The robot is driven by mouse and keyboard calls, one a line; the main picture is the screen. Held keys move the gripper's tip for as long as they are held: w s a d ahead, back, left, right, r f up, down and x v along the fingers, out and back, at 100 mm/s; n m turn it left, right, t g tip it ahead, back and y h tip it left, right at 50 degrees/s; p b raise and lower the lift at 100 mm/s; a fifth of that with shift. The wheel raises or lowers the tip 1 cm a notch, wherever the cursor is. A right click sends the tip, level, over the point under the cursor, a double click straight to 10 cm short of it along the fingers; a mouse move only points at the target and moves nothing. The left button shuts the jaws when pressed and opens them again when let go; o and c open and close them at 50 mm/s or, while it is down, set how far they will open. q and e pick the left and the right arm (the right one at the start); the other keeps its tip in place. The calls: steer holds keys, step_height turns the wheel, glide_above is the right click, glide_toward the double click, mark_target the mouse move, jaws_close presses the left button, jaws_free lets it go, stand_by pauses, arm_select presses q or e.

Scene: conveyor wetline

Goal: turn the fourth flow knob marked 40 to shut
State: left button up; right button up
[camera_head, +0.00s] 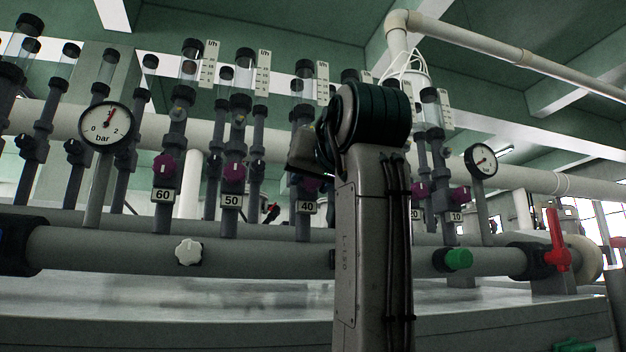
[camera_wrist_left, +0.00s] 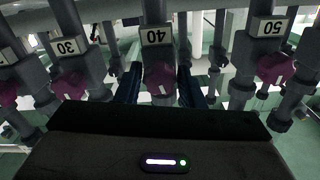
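In the head view my left arm hides most of this knob; only a purple sliver (camera_head: 312,184) shows. My left gripper (camera_wrist_left: 160,88) is open, with one dark finger on each side of the knob. I cannot tell whether either finger touches it. In the head view the gripper (camera_head: 304,160) is mostly behind my wrist. My right gripper is in neither view.
Purple knobs marked 60 (camera_head: 164,166), 50 (camera_head: 234,172) and 10 (camera_head: 460,194) stand along the row. The 30 knob (camera_wrist_left: 69,85) shows beside the 40 one. Pressure gauges (camera_head: 106,125), a white knob (camera_head: 189,252), a green cap (camera_head: 459,259) and a red lever (camera_head: 556,240) are nearby.

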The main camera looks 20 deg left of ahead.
arm_select(q)
steer(key=c, duration=0.5)
steer(key=m+b, duration=0.1)
steer(key=m, duration=0.2)
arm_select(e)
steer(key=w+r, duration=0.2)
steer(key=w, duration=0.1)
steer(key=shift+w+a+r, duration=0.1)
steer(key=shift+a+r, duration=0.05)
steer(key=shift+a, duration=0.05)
arm_select(q)
steer(key=o, duration=1)
steer(key=shift+w, duration=0.1)
